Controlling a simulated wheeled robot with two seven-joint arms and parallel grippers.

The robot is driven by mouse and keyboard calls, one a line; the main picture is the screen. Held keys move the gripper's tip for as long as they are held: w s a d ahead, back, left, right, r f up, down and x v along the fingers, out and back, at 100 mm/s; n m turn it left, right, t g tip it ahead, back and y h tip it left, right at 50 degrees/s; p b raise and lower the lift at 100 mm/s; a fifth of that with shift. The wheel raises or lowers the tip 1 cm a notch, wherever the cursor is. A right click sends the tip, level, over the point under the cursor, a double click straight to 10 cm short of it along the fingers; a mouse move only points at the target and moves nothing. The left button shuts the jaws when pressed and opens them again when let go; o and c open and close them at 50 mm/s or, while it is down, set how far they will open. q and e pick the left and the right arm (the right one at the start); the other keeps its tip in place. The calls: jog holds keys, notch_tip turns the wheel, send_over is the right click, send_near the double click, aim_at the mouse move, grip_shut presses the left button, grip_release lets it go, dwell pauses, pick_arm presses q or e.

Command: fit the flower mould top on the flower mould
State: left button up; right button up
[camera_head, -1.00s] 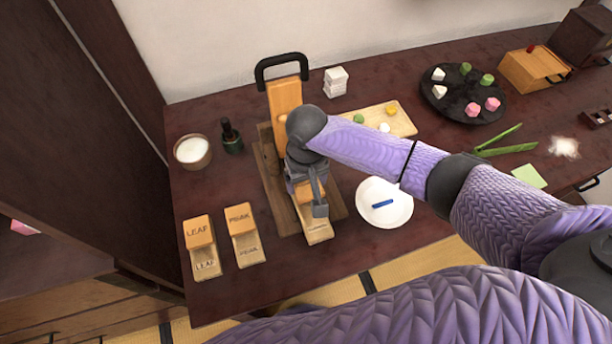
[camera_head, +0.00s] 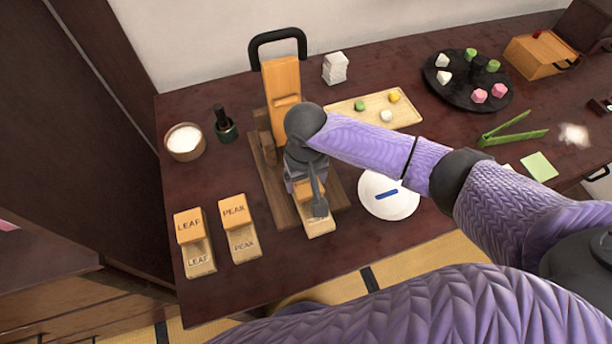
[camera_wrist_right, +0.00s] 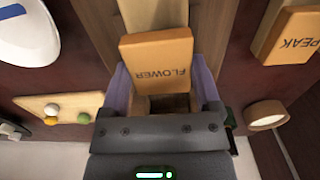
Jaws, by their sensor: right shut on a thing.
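My right gripper (camera_head: 310,186) is shut on the flower mould top, an orange wooden block marked FLOWER (camera_wrist_right: 158,58). The block sits between the two purple fingers in the right wrist view. The flower mould (camera_head: 319,226) is a pale wooden base near the table's front edge. Its near end shows past the gripper in the head view, and part of it shows behind the block in the right wrist view (camera_wrist_right: 150,13). The top overlaps the base in both views; whether they touch, I cannot tell. My left gripper is not in view.
The leaf mould (camera_head: 198,262) and peak mould (camera_head: 243,246) stand to the left. A white plate (camera_head: 404,207) with a blue stick lies close on the right. Behind are a brown board (camera_head: 272,185), an orange press with a black handle (camera_head: 281,75) and a sweets tray (camera_head: 404,115).

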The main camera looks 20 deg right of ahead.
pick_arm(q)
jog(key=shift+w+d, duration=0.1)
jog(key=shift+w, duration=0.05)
pick_arm(e)
jog(key=shift+f, duration=0.1)
jog(key=shift+f, duration=0.25)
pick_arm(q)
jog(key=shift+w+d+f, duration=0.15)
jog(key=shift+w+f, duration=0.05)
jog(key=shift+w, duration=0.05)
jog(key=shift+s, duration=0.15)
pick_arm(e)
jog(key=shift+f, duration=0.3)
